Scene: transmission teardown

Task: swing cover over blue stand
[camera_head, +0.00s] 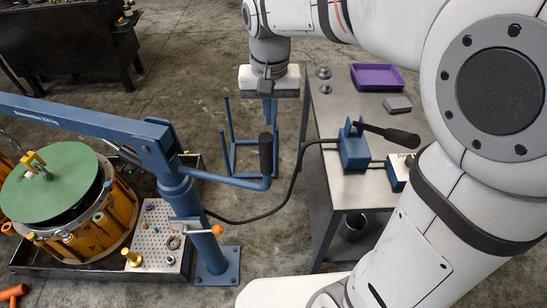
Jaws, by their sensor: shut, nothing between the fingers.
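The green round cover (48,183) is at the left, over the yellow-orange transmission housing (110,232). A dark band shows between its right edge and the housing rim, so it looks raised. A yellow lifting fitting (33,163) sits on it under the blue hoist arm (85,118). The blue stand (236,150), an open frame on the floor, is right of the hoist column. My gripper (270,112) points down in front of the stand's upper right part, just above the black grip (266,153) of the hoist's handle. It is shut and empty; contact with the grip cannot be told.
The hoist column (183,200) stands between housing and stand. A perforated plate (160,237) with small parts is beside it. The metal workbench (345,200) at right carries a purple tray (377,77) and a blue lever device (353,149). A black cable crosses the gap.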

